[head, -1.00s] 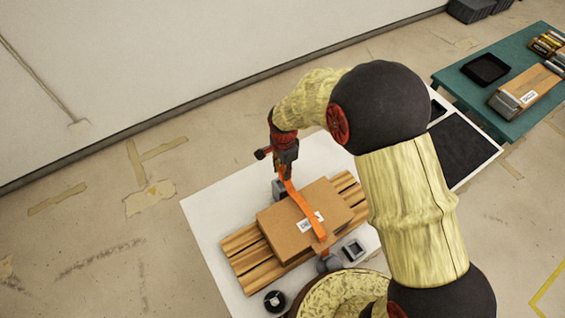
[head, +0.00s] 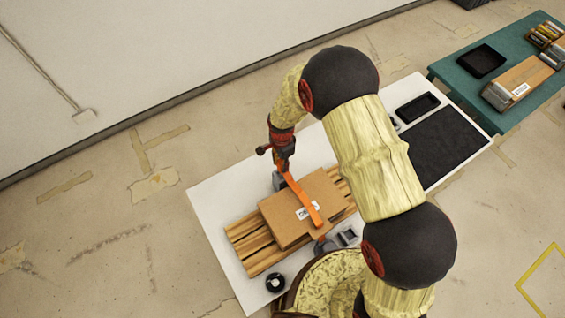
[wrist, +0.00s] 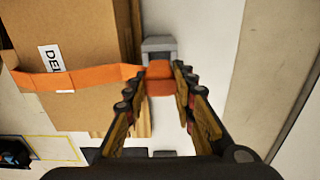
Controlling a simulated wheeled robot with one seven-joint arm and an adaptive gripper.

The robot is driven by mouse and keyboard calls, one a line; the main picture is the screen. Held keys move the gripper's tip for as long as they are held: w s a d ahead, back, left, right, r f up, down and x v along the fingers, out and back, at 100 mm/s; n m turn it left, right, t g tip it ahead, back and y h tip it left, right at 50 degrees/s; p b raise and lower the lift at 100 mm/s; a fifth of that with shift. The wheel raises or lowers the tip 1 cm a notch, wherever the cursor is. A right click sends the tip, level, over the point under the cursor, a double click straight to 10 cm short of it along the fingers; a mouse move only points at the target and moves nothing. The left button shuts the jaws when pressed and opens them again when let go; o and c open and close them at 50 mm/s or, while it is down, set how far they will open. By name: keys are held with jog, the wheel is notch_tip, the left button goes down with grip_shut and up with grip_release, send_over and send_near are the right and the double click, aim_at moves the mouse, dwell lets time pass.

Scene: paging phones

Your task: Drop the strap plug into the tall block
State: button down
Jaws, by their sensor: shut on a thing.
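My gripper (head: 284,166) points down at the far edge of the pallet, its fingers around the orange strap plug. In the wrist view the plug (wrist: 160,82) sits between the fingertips. The orange strap (head: 303,201) runs from it across the top of a cardboard box (head: 283,224). The grey tall block (head: 278,181) stands beside the box, right by my gripper. In the wrist view the block (wrist: 159,48) shows just beyond the plug. I cannot tell whether the plug touches the block or has entered it.
The box lies on a slatted wooden pallet (head: 247,246) on a white table (head: 212,195). A small grey square piece (head: 347,236) and a black round item (head: 275,282) lie at the near side. A black tray (head: 417,106) and dark mat (head: 440,145) lie right. A teal table (head: 505,112) stands beyond.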

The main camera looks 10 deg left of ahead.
jog(key=shift+f+b, duration=1.05)
jog(key=shift+f, duration=1.35)
jog(key=shift+b, duration=0.4)
jog(key=shift+f+b, duration=0.45)
jog(key=shift+f, duration=0.1)
jog(key=c, duration=1.8)
grip_release()
jog(key=shift+o, duration=0.2)
jog(key=shift+r+p, duration=2.65)
jog(key=shift+r, duration=2.85)
